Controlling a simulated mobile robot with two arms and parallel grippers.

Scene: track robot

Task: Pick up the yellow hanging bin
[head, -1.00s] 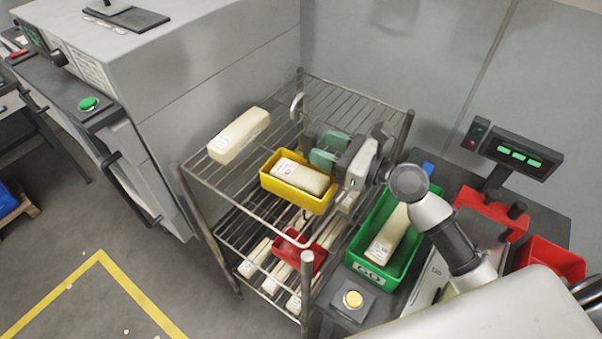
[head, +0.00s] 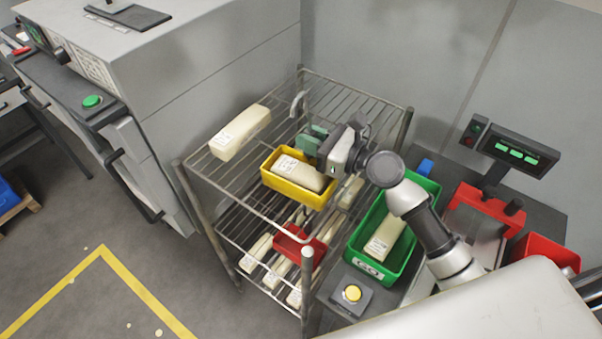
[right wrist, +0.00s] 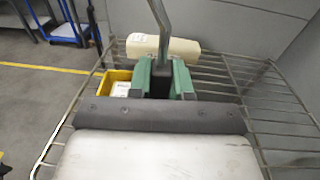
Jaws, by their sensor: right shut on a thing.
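The yellow hanging bin (head: 284,197) stands on the upper wire shelf with a pale labelled block (head: 300,173) in it. A grey curved hook (head: 298,102) rises behind it. My right gripper (head: 310,139) is at the bin's back edge, its green fingers shut. In the right wrist view the green fingers (right wrist: 161,78) close around a dark piece at the foot of the metal hook (right wrist: 162,25). The yellow bin (right wrist: 104,86) shows to their left, partly hidden. How the hook joins the bin is hidden. My left gripper is not in view.
A pale block (head: 240,131) lies left of the bin on the wire rack (head: 380,103). A red bin (head: 298,247) and blocks are on the lower shelf. A green bin (head: 408,262) stands to the right, near a yellow button (head: 352,293). The wall is close behind.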

